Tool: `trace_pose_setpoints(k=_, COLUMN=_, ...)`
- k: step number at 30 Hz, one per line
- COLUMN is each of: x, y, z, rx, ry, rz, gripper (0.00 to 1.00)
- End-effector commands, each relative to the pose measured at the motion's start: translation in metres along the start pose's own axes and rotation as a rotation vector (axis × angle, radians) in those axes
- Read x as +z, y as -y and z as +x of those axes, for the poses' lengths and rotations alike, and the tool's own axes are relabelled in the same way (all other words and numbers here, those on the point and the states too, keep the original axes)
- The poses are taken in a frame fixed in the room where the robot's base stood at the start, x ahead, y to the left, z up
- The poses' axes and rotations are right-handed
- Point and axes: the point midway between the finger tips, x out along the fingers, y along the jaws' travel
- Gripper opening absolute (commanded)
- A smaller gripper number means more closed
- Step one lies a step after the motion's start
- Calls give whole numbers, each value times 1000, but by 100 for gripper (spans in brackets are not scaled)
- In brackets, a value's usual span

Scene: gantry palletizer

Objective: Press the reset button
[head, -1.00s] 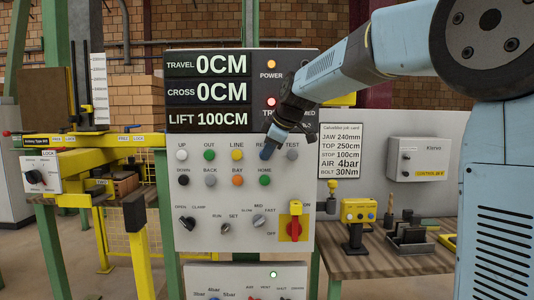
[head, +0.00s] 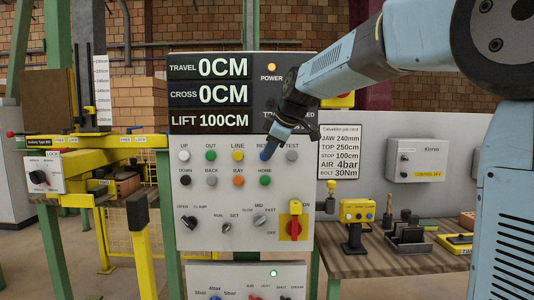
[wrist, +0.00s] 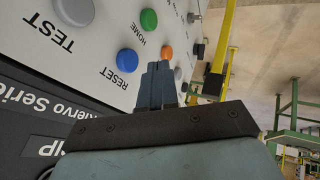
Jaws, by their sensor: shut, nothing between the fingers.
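The reset button (wrist: 127,61) is a round blue button on the grey control panel (head: 200,235). In the wrist view it shows clear, with its RESET label beside it, left of my fingertips. My gripper also shows in the wrist view (wrist: 157,68). It is shut and empty, its blue-grey fingers pointing at the panel. I cannot tell whether the tips touch the panel or the button.
A grey TEST button (head: 292,155) is to the right. A red-and-yellow rotary switch (head: 294,226) is below. A workbench (head: 370,262) stands at the right.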

Motion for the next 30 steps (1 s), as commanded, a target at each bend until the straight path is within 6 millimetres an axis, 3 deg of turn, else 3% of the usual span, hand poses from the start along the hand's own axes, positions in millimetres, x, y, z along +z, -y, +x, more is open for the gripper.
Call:
trace_pose_setpoints(k=6, x=-3, y=0, z=-45, rx=2, ry=-2, rz=-3, gripper=0)
trace_pose_setpoints(k=13, x=-5, y=1, z=-77, rx=-1, ry=-3, rz=-5, gripper=0)
trace_pose_setpoints(k=19, x=-4, y=2, z=-87, rx=-4, ry=-2, rz=-5, gripper=0)
trace_pose_setpoints(k=30, x=-3, y=3, z=-89, rx=-3, ry=0, rz=2, gripper=0)
